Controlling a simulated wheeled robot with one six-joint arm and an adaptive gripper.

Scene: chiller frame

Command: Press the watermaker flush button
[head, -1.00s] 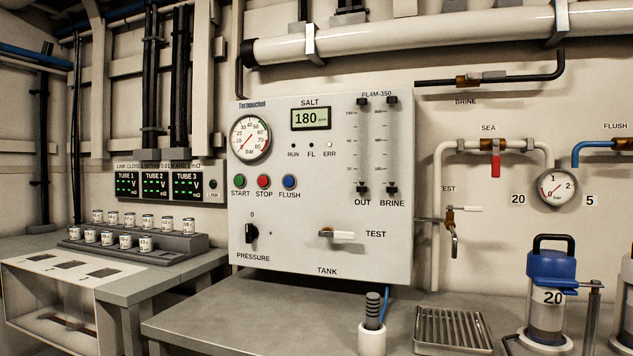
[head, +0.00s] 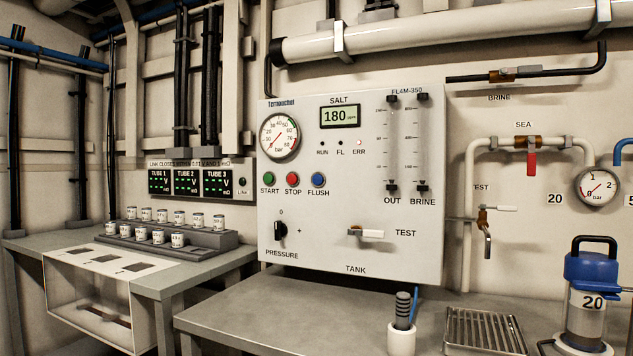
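The watermaker panel (head: 340,235) is a white box on the wall at the centre of the head view. The blue flush button (head: 318,180) sits on its left half, labelled FLUSH. It is at the right end of a row with the green start button (head: 268,179) and the red stop button (head: 293,180). Above the row are a round pressure gauge (head: 280,136) and a salt display (head: 340,116) reading 180. The ERR lamp (head: 359,142) looks lit reddish. My gripper is not in view, and nothing covers the button.
A grey bench (head: 270,310) runs below the panel. On it stand a white cup with a dark ribbed tool (head: 402,340), a slotted metal tray (head: 484,331) and a blue-topped canister (head: 590,280). A rack of small jars (head: 170,242) stands on the left table.

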